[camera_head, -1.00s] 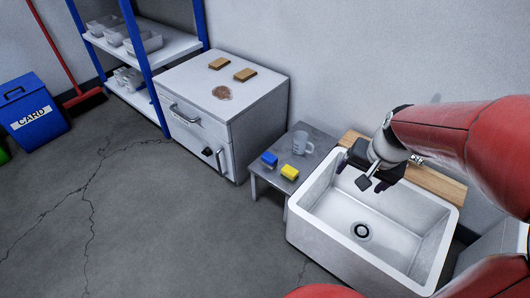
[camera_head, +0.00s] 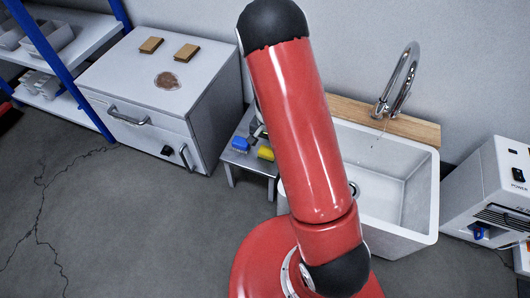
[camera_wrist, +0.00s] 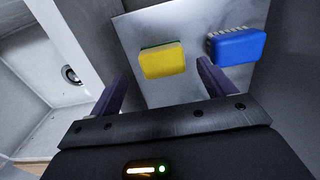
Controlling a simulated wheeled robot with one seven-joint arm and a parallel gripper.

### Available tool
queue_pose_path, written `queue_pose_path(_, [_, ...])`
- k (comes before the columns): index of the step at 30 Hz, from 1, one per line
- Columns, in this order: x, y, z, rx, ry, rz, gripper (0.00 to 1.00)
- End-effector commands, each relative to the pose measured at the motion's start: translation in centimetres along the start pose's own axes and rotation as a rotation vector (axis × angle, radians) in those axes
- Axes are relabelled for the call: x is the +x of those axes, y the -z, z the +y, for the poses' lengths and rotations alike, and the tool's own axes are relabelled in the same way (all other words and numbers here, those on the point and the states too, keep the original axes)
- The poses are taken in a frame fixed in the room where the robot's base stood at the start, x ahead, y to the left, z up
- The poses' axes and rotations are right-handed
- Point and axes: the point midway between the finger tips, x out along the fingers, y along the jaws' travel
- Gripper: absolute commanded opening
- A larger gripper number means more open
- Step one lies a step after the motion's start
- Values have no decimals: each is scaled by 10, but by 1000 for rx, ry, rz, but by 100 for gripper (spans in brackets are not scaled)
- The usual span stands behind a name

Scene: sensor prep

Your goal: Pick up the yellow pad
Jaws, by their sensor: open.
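The yellow pad (camera_wrist: 163,61) lies on the small grey table in the wrist view, with a thin green edge along its far side. In the head view the yellow pad (camera_head: 266,153) shows just left of my red arm. My gripper (camera_wrist: 162,85) is open and above the table. Its two fingers are apart, and the pad appears ahead of and between them, with nothing held. In the head view my arm hides most of the gripper.
A blue brush (camera_wrist: 237,46) lies right of the pad on the grey table (camera_wrist: 170,97). The white sink (camera_head: 416,190) stands close on the right, with a faucet (camera_head: 397,82) behind it. A white cabinet (camera_head: 205,110) stands left of the table.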

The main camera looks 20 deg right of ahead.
Motion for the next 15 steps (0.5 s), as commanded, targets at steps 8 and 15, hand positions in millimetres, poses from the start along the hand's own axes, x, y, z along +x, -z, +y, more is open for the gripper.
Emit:
queue_pose_path(8, [40,-3,-4,0,0,-2,82])
queue_pose_path(15, [44,-3,-4,-1,1,0,82])
